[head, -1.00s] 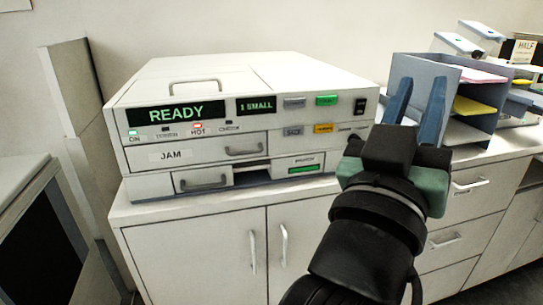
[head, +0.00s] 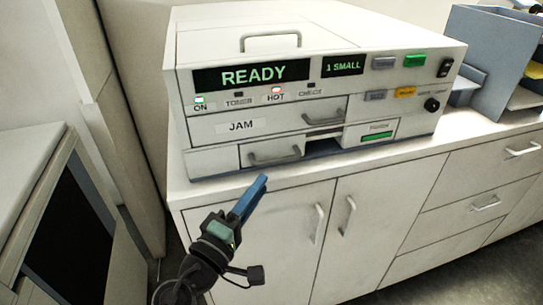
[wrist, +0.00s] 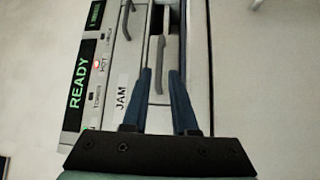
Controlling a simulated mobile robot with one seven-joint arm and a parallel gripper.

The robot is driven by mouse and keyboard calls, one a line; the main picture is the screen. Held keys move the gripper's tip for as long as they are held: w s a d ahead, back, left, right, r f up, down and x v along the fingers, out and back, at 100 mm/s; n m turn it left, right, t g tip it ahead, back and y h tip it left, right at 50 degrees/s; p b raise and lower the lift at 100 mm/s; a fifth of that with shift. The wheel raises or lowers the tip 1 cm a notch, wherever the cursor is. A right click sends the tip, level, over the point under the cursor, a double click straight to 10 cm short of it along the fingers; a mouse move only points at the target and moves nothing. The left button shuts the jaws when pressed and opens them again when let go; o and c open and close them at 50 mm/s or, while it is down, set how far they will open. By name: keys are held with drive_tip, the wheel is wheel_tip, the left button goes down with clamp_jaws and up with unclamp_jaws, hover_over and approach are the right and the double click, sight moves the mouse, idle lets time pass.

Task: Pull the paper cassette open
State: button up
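The paper cassette (head: 260,147) is the pale drawer front at the lower left of the white machine, with a grey bar handle (head: 275,158). In the wrist view the handle (wrist: 157,62) shows upright, its lower end in line with the gap between my fingers. My gripper (head: 263,179) is open, its blue fingers just below and in front of the handle in the head view. The wrist view shows the two fingers (wrist: 160,72) apart. I cannot tell whether they touch or surround the handle.
The machine (head: 335,80) shows READY and has a JAM drawer (head: 265,121) above the cassette. It stands on a cabinet (head: 400,200) with door handles below. A blue-grey paper rack (head: 490,50) is at the right. The floor in front of the cabinet is partly clear.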

sight(279, 160)
drive_tip(key=x, duration=0.9)
drive_tip(key=shift+w+r+p, duration=0.1)
drive_tip(key=shift+w+p, duration=0.05)
drive_tip(key=shift+p, duration=0.15)
clamp_jaws()
idle(0.9)
